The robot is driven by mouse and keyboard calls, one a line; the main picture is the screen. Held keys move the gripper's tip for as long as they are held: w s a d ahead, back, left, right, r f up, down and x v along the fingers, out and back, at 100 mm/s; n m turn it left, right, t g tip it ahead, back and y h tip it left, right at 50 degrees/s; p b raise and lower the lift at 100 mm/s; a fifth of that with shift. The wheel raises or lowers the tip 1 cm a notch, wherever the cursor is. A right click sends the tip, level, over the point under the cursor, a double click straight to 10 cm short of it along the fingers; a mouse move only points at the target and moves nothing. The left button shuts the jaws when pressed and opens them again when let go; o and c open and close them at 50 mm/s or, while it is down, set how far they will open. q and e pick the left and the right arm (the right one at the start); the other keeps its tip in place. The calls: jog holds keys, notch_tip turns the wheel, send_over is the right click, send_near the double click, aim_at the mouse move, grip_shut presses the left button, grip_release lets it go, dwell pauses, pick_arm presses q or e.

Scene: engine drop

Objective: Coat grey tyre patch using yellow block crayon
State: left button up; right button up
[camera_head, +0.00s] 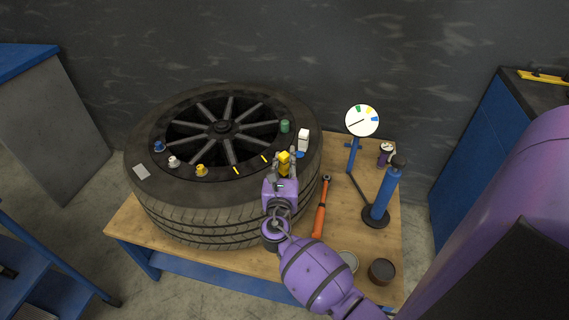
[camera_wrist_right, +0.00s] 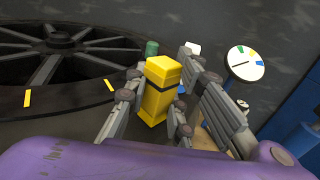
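The yellow block crayon (camera_head: 284,158) has a dark band and sits between the fingers of my right gripper (camera_head: 285,164), over the tyre's near right sidewall. The right wrist view shows the crayon (camera_wrist_right: 158,95) close against finger parts on both sides, and the gripper (camera_wrist_right: 156,104) looks shut on it. Whether the crayon's lower end touches the tyre is hidden. My left gripper is not in view.
Small blue (camera_head: 159,146), white (camera_head: 173,162), yellow (camera_head: 201,170) and green (camera_head: 285,126) items stand on the tyre, with a white block (camera_head: 303,139) near the crayon. The wooden table (camera_head: 345,230) also holds an orange-handled tool (camera_head: 320,212), a blue pump (camera_head: 385,193) and a dial (camera_head: 362,121).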

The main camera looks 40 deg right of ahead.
grip_shut()
jog(key=shift+r, duration=0.1)
